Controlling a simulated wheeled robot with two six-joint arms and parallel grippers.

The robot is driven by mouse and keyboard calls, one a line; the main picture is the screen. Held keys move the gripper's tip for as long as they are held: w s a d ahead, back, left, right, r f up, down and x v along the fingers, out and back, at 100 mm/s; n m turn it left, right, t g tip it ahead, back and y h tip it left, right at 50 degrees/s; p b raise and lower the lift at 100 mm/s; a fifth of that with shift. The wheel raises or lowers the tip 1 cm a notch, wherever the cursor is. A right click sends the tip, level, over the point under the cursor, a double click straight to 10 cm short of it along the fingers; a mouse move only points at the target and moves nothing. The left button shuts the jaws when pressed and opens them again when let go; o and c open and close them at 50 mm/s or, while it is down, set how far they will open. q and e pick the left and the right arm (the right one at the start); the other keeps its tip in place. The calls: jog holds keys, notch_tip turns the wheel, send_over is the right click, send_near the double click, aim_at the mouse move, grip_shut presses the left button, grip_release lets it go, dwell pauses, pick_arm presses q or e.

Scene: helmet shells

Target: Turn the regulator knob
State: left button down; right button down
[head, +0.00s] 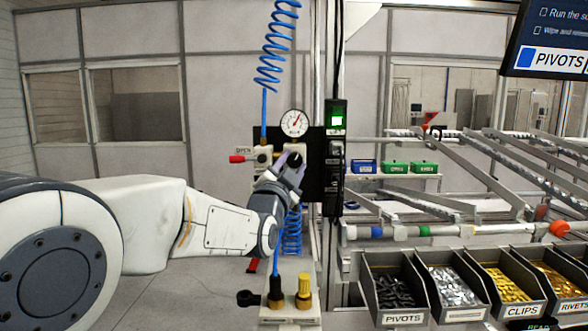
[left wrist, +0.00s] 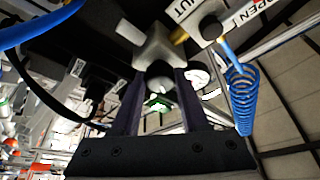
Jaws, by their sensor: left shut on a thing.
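The air regulator has a round white pressure gauge (head: 294,123) on a black panel, with a pale metal body (left wrist: 155,45) seen close in the left wrist view. The dark regulator knob (left wrist: 159,76) sits under that body, between my two fingers. My left gripper (head: 288,165) reaches in from the left just below the gauge. It is shut on the knob, and its fingers (left wrist: 158,84) lie on either side of it. In the head view the gripper hides most of the knob. My right gripper is in neither view.
A red valve handle (head: 238,159) by the OPEN label is close to the gripper's left. Parts bins (head: 401,321) and rails stand right.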

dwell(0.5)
pick_arm(q)
jog(key=shift+c, duration=2.1)
grip_release()
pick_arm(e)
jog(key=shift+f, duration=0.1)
